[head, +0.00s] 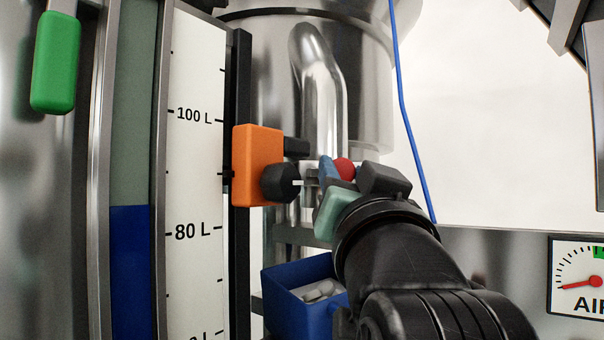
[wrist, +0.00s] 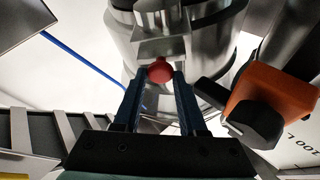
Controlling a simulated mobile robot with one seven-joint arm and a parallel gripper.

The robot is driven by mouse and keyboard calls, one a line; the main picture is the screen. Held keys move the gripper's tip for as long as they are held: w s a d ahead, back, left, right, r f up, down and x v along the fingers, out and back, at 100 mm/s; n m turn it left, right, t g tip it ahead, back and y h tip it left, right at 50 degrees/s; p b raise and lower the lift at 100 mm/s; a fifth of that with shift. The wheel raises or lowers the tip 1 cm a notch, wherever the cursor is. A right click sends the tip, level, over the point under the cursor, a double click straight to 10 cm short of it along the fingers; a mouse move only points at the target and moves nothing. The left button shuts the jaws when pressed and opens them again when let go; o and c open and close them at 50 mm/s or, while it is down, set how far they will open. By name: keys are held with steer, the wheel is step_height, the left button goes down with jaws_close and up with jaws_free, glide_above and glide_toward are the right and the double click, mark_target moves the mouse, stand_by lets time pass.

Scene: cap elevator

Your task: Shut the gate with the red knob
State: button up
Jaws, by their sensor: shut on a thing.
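The red knob (head: 345,168) shows in the head view in front of the steel pipework, partly covered by my gripper. In the wrist view the red knob (wrist: 160,70) sits between the tips of the two blue fingers, just below a grey metal block on the steel vessel. My gripper (head: 334,171) is shut on the knob; it also shows in the wrist view (wrist: 160,78). The gate itself is mostly hidden behind my gripper, and I cannot tell its position.
An orange block (head: 257,160) with a black knob (head: 280,183) is close left of my gripper, on a dark rail beside the litre scale (head: 192,180). A blue bin (head: 296,301) with pale pieces is below. A blue cable (head: 404,110) hangs right. A green handle (head: 56,62) is upper left.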

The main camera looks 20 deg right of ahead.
steer(key=shift+w+f, duration=0.15)
steer(key=shift+w, duration=0.1)
jaws_close()
steer(key=shift+f, duration=0.15)
stand_by(0.7)
